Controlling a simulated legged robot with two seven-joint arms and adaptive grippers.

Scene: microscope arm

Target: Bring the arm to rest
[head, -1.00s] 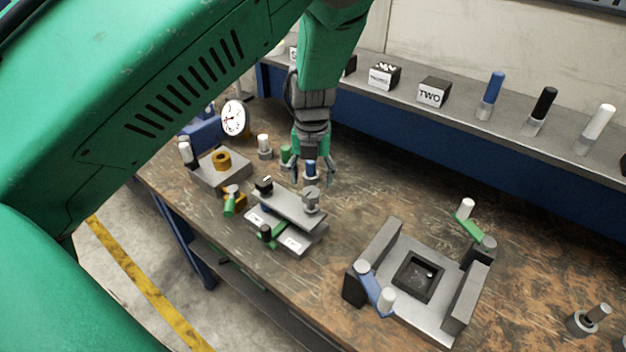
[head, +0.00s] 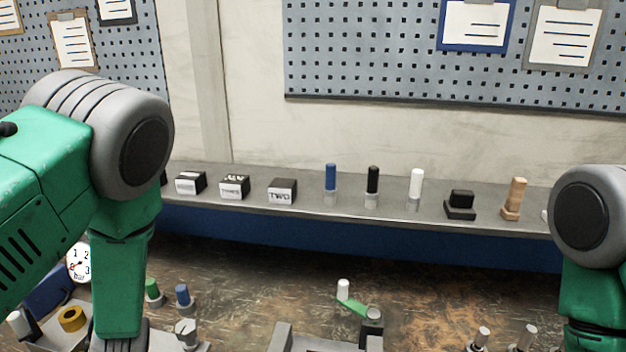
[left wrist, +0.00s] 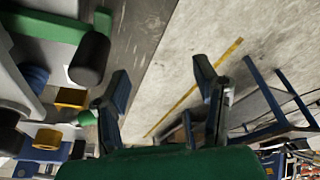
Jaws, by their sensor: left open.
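My left arm (head: 115,190) comes down at the left of the head view, and its gripper is below the frame. In the left wrist view my left gripper (left wrist: 160,80) is open, with nothing between its fingers. At the left of that view are a black knob (left wrist: 90,58), a green bar (left wrist: 50,28) and grey plates, close to one finger; I cannot tell whether they touch. My right arm (head: 598,230) shows at the right edge of the head view; its gripper is out of frame. The lower bench fixtures are mostly cut off.
A back shelf (head: 240,208) holds labelled black blocks (head: 282,190) and several handles, one blue (head: 331,178). On the bench (head: 240,285) stand a dial gauge (head: 80,262), small pegs and a green lever (head: 350,305). Floor with a yellow line (left wrist: 190,90) lies beyond the bench edge.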

